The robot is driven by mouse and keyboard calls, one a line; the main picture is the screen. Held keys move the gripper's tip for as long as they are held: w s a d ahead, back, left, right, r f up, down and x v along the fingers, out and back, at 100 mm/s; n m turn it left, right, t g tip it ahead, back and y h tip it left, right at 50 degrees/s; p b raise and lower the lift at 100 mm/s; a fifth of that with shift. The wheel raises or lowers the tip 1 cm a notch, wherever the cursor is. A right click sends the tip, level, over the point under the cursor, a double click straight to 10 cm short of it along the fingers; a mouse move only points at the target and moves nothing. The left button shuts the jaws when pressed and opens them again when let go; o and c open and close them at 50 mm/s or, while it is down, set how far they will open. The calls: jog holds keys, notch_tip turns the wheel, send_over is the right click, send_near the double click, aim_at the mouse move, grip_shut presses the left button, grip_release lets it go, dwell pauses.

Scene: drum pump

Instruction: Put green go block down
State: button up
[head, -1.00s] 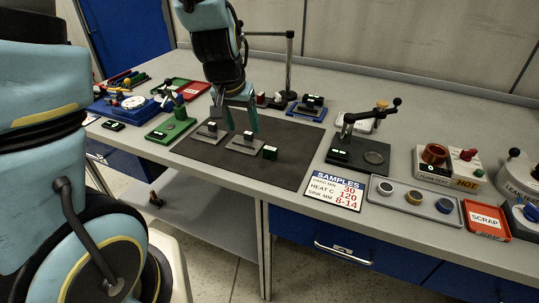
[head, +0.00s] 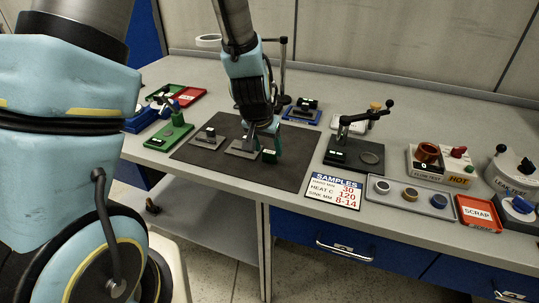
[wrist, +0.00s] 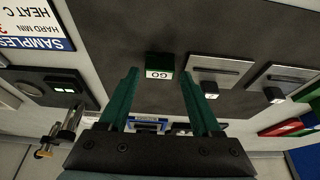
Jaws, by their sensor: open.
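The green GO block (head: 269,156) stands on the dark mat (head: 205,160), right of a grey plate with a small block on it. In the wrist view the green GO block (wrist: 159,66) shows its white GO label, centred between my fingertips. My gripper (head: 265,140) is open and low over the mat at the block. In the wrist view my gripper (wrist: 160,76) has one teal finger on each side of the block, with a gap on both sides. I cannot tell how far the fingertips reach down around it.
Two grey plates with small blocks, the left plate (head: 207,140) and the right plate (head: 243,150), sit left of the block. A black lever fixture (head: 345,150) and the samples card (head: 333,190) are to the right. The mat's front right is clear.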

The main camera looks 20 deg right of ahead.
aim_at(269, 152)
jog(key=shift+x, duration=1.5)
jog(key=shift+c, duration=0.2)
grip_shut()
